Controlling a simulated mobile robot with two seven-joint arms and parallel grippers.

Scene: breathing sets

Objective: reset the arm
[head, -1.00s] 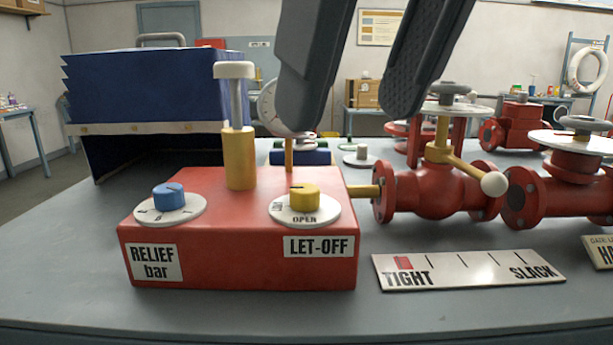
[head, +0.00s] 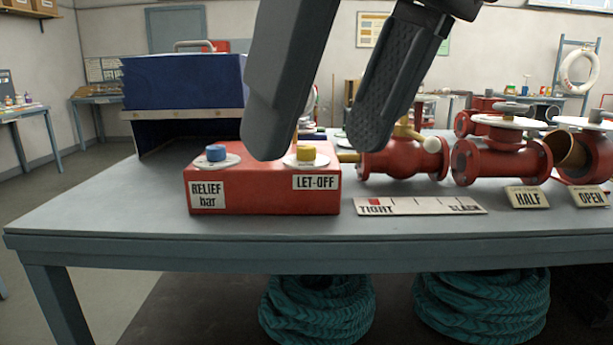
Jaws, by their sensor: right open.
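My right gripper (head: 317,146) hangs in from the top of the head view, its two dark grey fingers spread apart with nothing between them. The fingers appear in front of the red box (head: 265,198), which has a blue RELIEF knob (head: 216,153) and a yellow LET-OFF knob (head: 305,152). The left finger hides part of the box's back and whatever stands there. The right finger partly overlaps a red valve (head: 405,160). My left gripper is out of view.
The grey table (head: 110,215) has a clear left front. A blue case (head: 183,82) stands behind the box. A TIGHT–SLACK gauge plate (head: 420,206), HALF card (head: 527,197) and OPEN card (head: 590,196) lie in front of red valves. Teal rope coils (head: 318,308) sit below.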

